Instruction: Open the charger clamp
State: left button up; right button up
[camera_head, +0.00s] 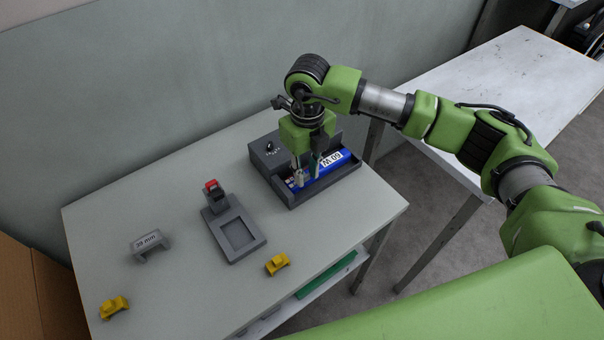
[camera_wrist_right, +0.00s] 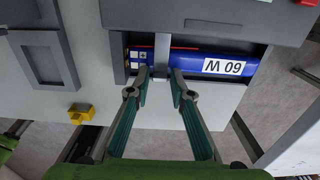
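The charger (camera_head: 333,188) is a dark grey box at the back right of the table, and it also fills the top of the wrist view (camera_wrist_right: 225,25). A blue battery (camera_head: 338,168) with a white label lies in its slot; it also shows in the wrist view (camera_wrist_right: 205,63). A grey clamp bar (camera_wrist_right: 162,52) crosses the battery near its left part. My right gripper (camera_head: 306,175) points down over the clamp. Its fingertips (camera_wrist_right: 160,76) are apart, one on each side of the bar; contact cannot be told. My left gripper is not in view.
A grey fixture (camera_head: 251,248) with a rectangular recess and red-tipped part (camera_head: 211,187) stands left of the charger. Yellow blocks (camera_head: 277,264) (camera_head: 114,307) and a grey labelled block (camera_head: 150,245) lie on the table (camera_head: 190,285). The front middle is clear.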

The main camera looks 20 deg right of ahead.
jog(key=c, duration=0.3)
jog(key=shift+w+r, duration=0.1)
jog(key=shift+r, duration=0.05)
jog(key=shift+w+r, duration=0.1)
jog(key=shift+r, duration=0.35)
jog(key=shift+w+a+r, duration=0.15)
jog(key=shift+w+r, duration=0.05)
jog(key=shift+r, duration=0.1)
dwell(0.4)
